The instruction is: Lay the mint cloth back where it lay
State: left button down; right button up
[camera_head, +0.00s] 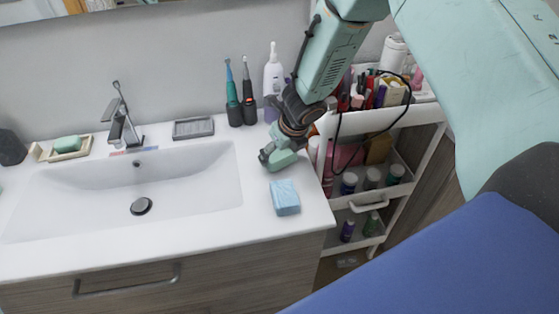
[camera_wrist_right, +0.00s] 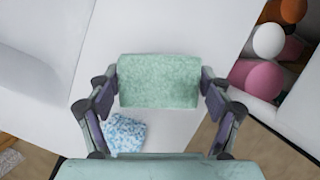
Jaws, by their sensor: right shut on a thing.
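The mint cloth (camera_wrist_right: 160,82) is a folded, speckled block between the fingers of my right gripper (camera_wrist_right: 158,88) in the wrist view. The gripper is shut on it, with a finger against each short side. In the head view my right gripper (camera_head: 278,158) is low over the right end of the white counter, just behind a light-blue folded cloth (camera_head: 285,198). The blue cloth also shows in the wrist view (camera_wrist_right: 125,133), below and left of the mint cloth. I cannot tell whether the mint cloth touches the counter. My left gripper is not in view.
The basin (camera_head: 140,190) lies left of the gripper. A white bottle (camera_head: 273,70), toothbrushes (camera_head: 240,95) and a grey soap dish (camera_head: 193,128) stand along the back. A loaded cosmetics cart (camera_head: 375,130) stands close on the right. The counter is bare around the blue cloth.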

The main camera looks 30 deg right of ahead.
jog(key=shift+b+x, duration=0.35)
jog(key=shift+x, duration=0.7)
jog(key=shift+s+r, duration=0.2)
jog(key=shift+s, duration=0.05)
jog(key=shift+s+d, duration=0.1)
jog(key=shift+s, duration=0.05)
jog(key=shift+f, duration=0.15)
jog(key=o, duration=0.6)
jog(key=shift+f, duration=0.1)
jog(key=o, duration=0.4)
jog(key=shift+w+f, duration=0.1)
jog(key=shift+w, duration=0.3)
jog(key=shift+s+r, duration=0.2)
jog(key=shift+s, duration=0.15)
jog(key=shift+w+r, duration=0.2)
pick_arm(q)
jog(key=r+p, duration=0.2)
jog(key=p, duration=0.1)
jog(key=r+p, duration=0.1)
jog(key=p, duration=0.1)
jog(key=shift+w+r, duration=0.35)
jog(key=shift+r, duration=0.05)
pick_arm(e)
jog(key=v, duration=1.1)
jog(key=shift+r, duration=0.4)
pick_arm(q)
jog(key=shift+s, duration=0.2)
pick_arm(e)
jog(key=shift+s+r, duration=0.1)
jog(key=shift+s, duration=0.2)
